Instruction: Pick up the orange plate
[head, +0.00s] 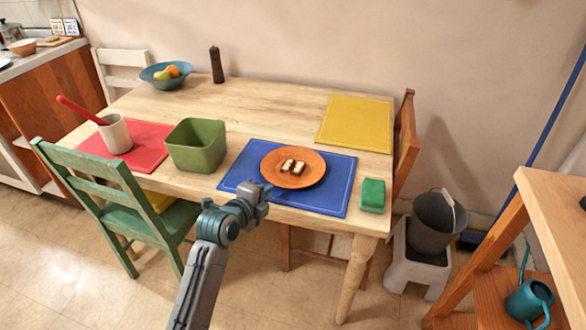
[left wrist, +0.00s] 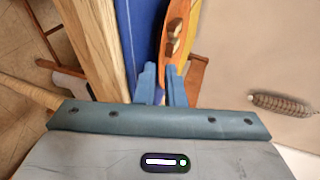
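The orange plate (head: 270,170) lies on the blue placemat (head: 333,193) near the table's front edge, with a few pieces of dark and pale food (head: 293,167) at its middle. My left gripper (head: 267,188) is at the plate's near left rim. In the left wrist view the plate (left wrist: 181,58) shows nearly edge-on, its rim reaching down between the two blue fingertips (left wrist: 160,80). A narrow gap shows between the fingers; they look open around the rim. Whether either finger touches it is unclear. My right gripper is not seen.
A green square bin (head: 196,148) stands left of the blue mat, and a green sponge (head: 373,195) lies at its right. A white cup with a red utensil (head: 116,135) stands on a red mat. A yellow mat (head: 357,122) lies behind. Chairs flank the table.

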